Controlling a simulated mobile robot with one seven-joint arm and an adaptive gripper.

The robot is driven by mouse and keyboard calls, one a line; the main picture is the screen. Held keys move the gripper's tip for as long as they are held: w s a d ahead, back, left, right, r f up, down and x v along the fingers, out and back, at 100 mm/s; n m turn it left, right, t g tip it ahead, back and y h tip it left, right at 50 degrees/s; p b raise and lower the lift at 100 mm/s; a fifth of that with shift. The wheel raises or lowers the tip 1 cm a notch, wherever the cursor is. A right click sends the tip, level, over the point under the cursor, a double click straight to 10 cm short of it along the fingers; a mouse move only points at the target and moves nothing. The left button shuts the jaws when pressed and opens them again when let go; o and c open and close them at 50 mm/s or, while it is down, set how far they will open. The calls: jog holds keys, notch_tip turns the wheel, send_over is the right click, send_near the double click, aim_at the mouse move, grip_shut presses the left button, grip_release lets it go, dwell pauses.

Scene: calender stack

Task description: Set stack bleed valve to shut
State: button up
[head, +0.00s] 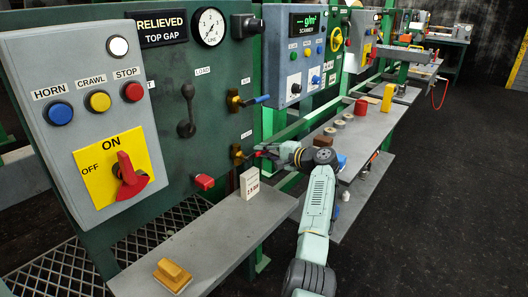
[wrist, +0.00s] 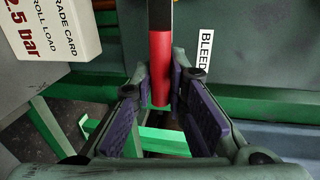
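The bleed valve is a brass valve body (head: 237,154) low on the green panel, with a small label above it in the head view. Its red lever handle (wrist: 160,60) runs down the middle of the wrist view, dark at its upper part, beside the BLEED label (wrist: 206,48). In the head view the lever points right, away from the body, towards my gripper (head: 266,152). In the wrist view my gripper (wrist: 160,88) has its purple-padded fingers on both sides of the red handle, close against it. The handle's tip sticks out slightly between them.
A blue-handled valve (head: 255,100) sits just above. A white grade card (head: 249,183) stands on the grey shelf (head: 215,238) below, and shows close by at upper left in the wrist view (wrist: 50,32). A red knob (head: 204,182) projects left of it.

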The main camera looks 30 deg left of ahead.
jog(key=o, duration=0.5)
jog(key=shift+c, duration=0.2)
jog(key=w+v, duration=0.1)
jog(key=v, duration=1.1)
jog(key=shift+s, duration=0.5)
